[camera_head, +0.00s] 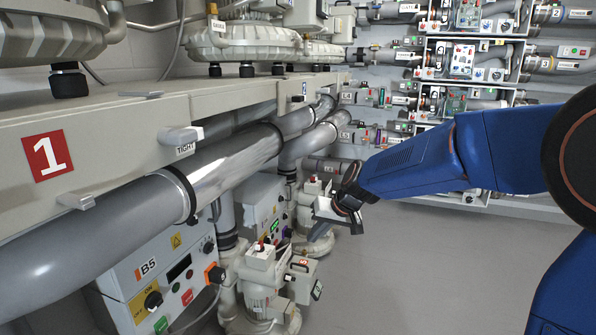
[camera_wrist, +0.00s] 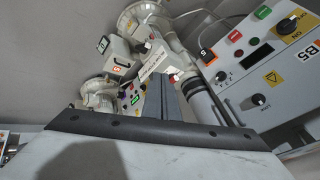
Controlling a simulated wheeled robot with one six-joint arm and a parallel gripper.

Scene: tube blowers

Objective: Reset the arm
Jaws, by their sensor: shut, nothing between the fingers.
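My gripper (camera_head: 318,232) is at the end of my blue arm, which reaches in from the right in the head view. It hangs over the floor just right of the blower units and appears apart from them. In the wrist view my gripper (camera_wrist: 164,82) shows as two grey fingers side by side, shut with nothing between them. The control box labelled B5 (camera_head: 150,272) stands at the lower left; in the wrist view the B5 box (camera_wrist: 272,75) is at the right.
A beige beam (camera_head: 110,150) with a red "1" plate and a large grey pipe (camera_head: 110,227) run along the left. A white valve unit (camera_head: 262,268) stands near my gripper. Shelves of equipment (camera_head: 462,70) line the back. The grey floor (camera_head: 430,270) at centre right is clear.

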